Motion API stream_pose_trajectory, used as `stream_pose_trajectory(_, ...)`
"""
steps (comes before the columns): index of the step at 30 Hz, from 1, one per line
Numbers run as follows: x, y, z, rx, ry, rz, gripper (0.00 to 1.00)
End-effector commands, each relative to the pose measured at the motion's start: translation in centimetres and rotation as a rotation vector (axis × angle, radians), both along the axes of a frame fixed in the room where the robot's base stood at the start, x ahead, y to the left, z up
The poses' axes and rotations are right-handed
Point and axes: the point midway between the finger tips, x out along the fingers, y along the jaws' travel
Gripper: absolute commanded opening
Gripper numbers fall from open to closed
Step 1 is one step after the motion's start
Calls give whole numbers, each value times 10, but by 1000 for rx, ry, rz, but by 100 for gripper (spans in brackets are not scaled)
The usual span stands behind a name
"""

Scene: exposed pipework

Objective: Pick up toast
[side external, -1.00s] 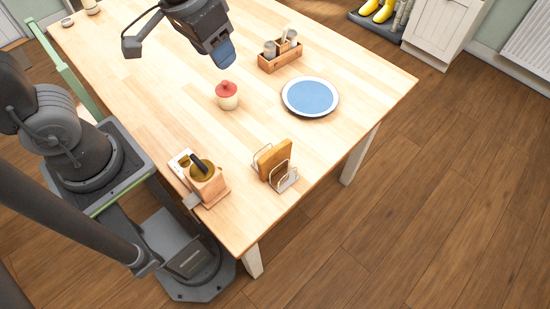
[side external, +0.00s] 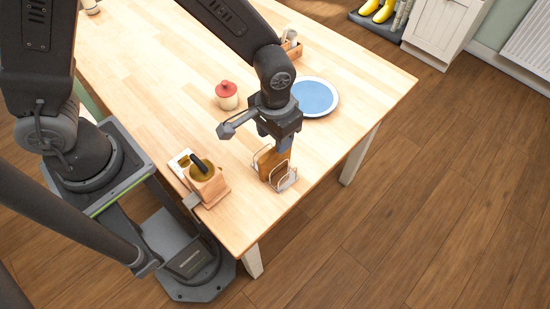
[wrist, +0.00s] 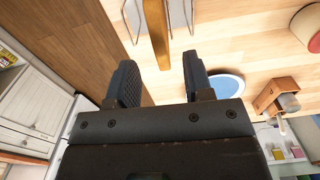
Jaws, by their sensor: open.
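The brown slice of toast (side external: 265,158) stands upright in a wire toast rack (side external: 284,181) near the table's front edge. My gripper (side external: 284,143) is just above the rack, pointing down, and partly hides the toast. In the wrist view my gripper (wrist: 160,75) is open, its two dark fingers apart with nothing between them at the tips. The toast (wrist: 156,35) shows edge-on ahead of the gap between the fingers, with rack wires (wrist: 188,14) on both sides of it. Whether a finger touches the toast I cannot tell.
A blue plate (side external: 316,97) lies behind my gripper. A cream jar with a red lid (side external: 227,97) stands to the left. A wooden holder with a dark handle (side external: 207,183) is left of the rack. A wooden caddy (side external: 293,52) is partly hidden by my arm.

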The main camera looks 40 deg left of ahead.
Motion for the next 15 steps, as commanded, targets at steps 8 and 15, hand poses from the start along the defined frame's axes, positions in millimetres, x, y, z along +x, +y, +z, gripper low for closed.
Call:
stream_pose_trajectory(8,-1,0,-23,1,2,0,47)
stream_pose_trajectory(15,-1,0,-57,0,3,0,47)
